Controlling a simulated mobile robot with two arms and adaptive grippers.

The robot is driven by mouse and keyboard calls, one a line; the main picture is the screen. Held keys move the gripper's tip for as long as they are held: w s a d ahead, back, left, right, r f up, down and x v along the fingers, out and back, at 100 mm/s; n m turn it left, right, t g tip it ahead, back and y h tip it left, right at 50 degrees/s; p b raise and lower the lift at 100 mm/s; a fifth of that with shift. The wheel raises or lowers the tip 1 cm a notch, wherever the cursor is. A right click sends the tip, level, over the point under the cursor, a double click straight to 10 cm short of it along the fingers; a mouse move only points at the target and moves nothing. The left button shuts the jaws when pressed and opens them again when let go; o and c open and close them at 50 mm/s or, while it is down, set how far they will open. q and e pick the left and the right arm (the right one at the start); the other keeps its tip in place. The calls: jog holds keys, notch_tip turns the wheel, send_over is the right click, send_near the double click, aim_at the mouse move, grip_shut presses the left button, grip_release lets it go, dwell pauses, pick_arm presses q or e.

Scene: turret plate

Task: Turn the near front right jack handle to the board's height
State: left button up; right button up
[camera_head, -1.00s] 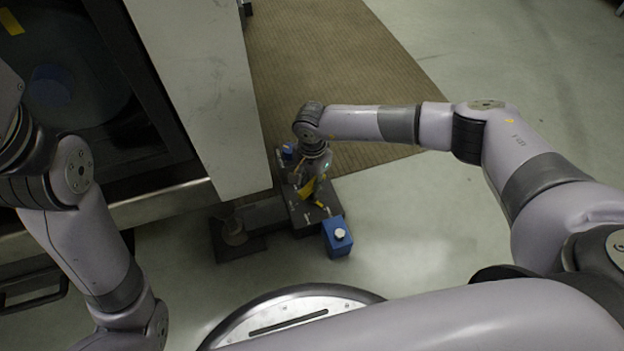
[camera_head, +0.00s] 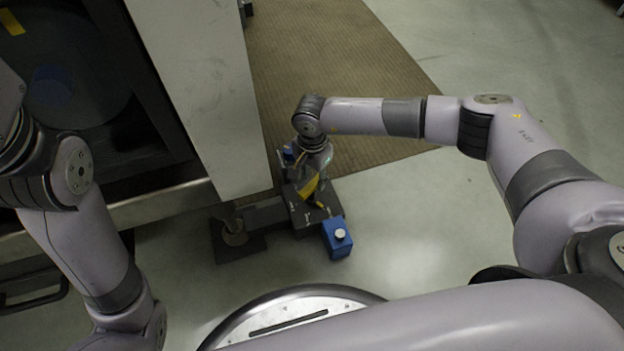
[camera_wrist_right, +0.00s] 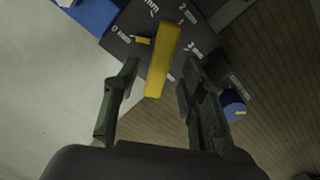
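The yellow jack handle (camera_wrist_right: 163,55) stands over a dark plate (camera_wrist_right: 118,38) with white marks; "0 mm", "2 mm" and "3 mm" can be read in the right wrist view. The handle (camera_head: 309,187) also shows in the head view, partly hidden by my right gripper. My right gripper (camera_wrist_right: 162,72) is open, with one finger on each side of the handle's near end and visible gaps to both. A small yellow pointer (camera_wrist_right: 142,40) lies on the plate beside the handle. My left gripper is out of view. No board height reading can be made out.
A blue block (camera_head: 338,246) with a white round top stands at the plate's near corner. A blue round part (camera_wrist_right: 233,104) is at the other side. A large grey-sided cabinet (camera_head: 200,95) stands to the left. A brown mat (camera_head: 330,60) and open floor lie around.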

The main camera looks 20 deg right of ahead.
notch_tip(320, 180, up, 10)
dwell(0.3)
jog(key=shift+f, duration=0.1)
dwell(0.3)
